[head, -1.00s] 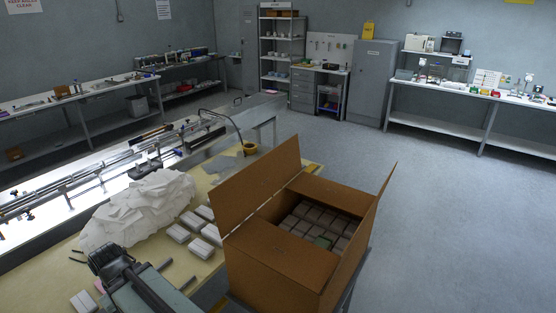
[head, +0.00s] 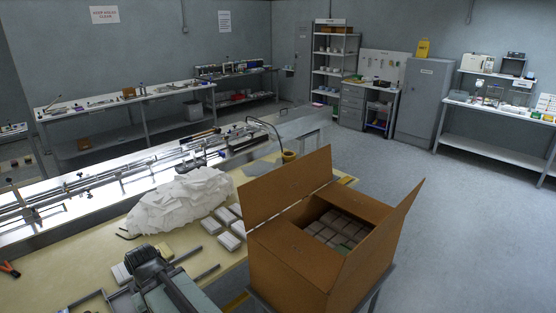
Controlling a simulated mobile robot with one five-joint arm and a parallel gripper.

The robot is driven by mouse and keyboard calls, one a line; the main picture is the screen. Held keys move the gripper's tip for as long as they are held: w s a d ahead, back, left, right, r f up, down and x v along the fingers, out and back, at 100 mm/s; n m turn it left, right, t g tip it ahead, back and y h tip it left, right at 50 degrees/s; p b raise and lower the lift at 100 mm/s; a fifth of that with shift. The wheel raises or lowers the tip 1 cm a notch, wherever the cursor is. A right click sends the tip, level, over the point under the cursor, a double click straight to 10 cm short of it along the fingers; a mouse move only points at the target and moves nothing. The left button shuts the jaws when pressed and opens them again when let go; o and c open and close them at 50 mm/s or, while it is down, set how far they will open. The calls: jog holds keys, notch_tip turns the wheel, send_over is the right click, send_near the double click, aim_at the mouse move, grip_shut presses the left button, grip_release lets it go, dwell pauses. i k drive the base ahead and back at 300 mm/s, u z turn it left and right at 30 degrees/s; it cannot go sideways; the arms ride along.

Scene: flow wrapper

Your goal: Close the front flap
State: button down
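An open brown carton (head: 290,275) stands at the lower right, on a stand beside the yellowish table. One long flap (head: 287,187) stands up along its left side. Another flap (head: 404,228) stands up and leans outward on the right. A panel at the near end (head: 283,236) and one at the far end (head: 362,205) lie about flat over the opening. I cannot tell which is called the front flap. Rows of grey-brown packs (head: 338,230) show inside. Part of my arm shows at the bottom left, apart from the carton; I see no gripper fingers.
The yellowish table (head: 70,265) holds a crumpled white heap (head: 180,200), white packs (head: 228,228) and dark rods. A long wrapper machine (head: 110,185) runs behind it. A grey cabinet (head: 424,105) and benches line the walls. Floor right of the carton is clear.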

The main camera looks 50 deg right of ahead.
aim_at(265, 196)
jog(key=u, duration=0.05)
jog(key=i, duration=0.85)
jog(key=z, duration=0.1)
